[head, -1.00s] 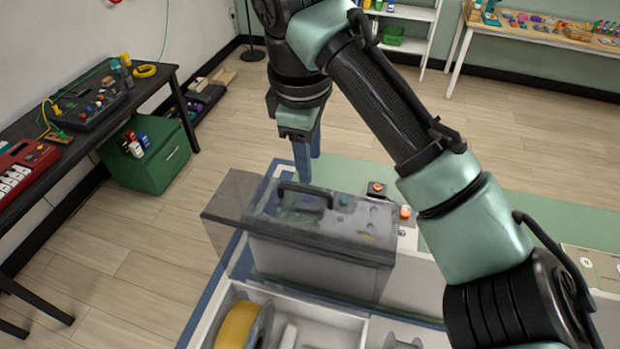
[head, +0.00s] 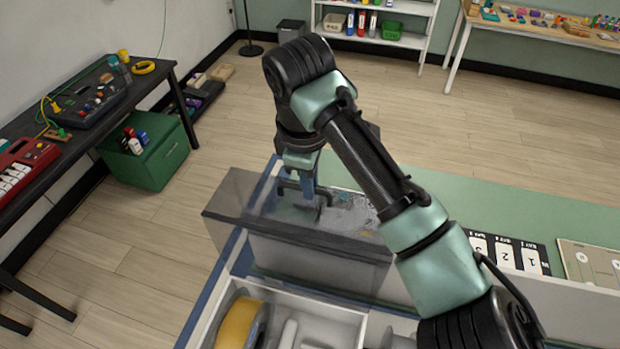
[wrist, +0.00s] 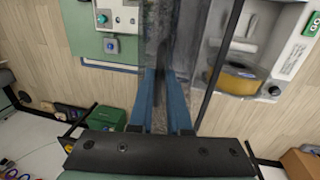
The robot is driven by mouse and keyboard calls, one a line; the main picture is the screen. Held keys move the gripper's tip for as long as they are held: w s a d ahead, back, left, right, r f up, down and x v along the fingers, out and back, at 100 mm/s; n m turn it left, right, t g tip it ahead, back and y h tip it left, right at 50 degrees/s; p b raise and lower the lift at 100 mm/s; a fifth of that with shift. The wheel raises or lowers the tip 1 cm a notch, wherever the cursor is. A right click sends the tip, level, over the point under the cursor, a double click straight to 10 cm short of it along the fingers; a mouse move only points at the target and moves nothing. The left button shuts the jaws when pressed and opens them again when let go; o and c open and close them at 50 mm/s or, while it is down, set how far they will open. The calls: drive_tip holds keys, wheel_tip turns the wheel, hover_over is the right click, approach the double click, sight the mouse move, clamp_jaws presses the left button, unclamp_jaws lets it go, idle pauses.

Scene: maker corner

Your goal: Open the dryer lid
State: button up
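The dryer (head: 315,260) is a grey box on the bench, with a smoky see-through top part (head: 232,200) jutting out at its left end. The lid's dark handle (head: 285,186) is on top, partly hidden by my gripper. My gripper (head: 310,193) points down with its blue fingertips at the handle. In the wrist view, the two blue fingers (wrist: 159,76) run close together with a narrow grey strip between them, and a smoky, streaked surface (wrist: 182,35) lies beyond. I cannot tell whether they grip the handle. My arm hides the dryer's right side and back, so the lid's angle is unclear.
A white bin with a yellow spool (head: 240,322) stands in front of the dryer. A green mat (head: 490,215) covers the bench behind, with numbered cards (head: 505,253) at right. A dark side table (head: 90,112) and green box (head: 147,158) are at left. The floor between is clear.

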clamp_jaws()
idle(1.0)
